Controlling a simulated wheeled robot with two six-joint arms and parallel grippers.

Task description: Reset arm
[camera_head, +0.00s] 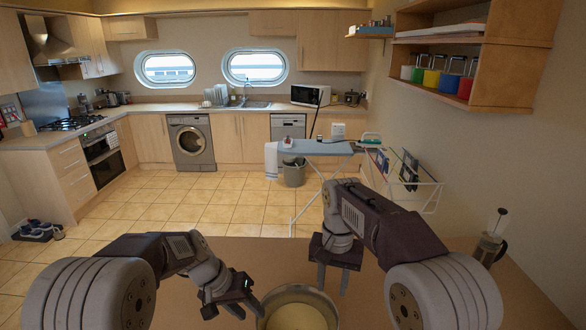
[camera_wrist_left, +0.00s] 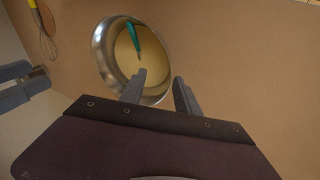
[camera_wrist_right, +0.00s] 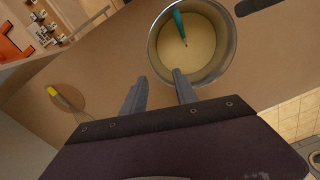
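My left gripper (camera_head: 238,308) is open and empty, just left of the metal bowl (camera_head: 334,310) at the bottom of the head view. My right gripper (camera_head: 332,288) is open and empty, above and slightly right of the bowl's far rim. In the left wrist view (camera_wrist_left: 160,88) the left fingers are apart near the bowl's rim (camera_wrist_left: 100,62). In the right wrist view (camera_wrist_right: 158,90) the right fingers are apart beside the bowl (camera_wrist_right: 229,50). The bowl holds a pale yellow content and a teal-handled tool (camera_wrist_right: 179,23). The lower bowl is cut off in the head view.
The brown worktop (camera_head: 420,290) is largely clear around the bowl. A yellow-handled whisk (camera_wrist_right: 62,97) lies on a round brown piece. A glass press (camera_head: 491,243) stands at the right edge. An ironing board (camera_head: 320,148) and kitchen units are beyond.

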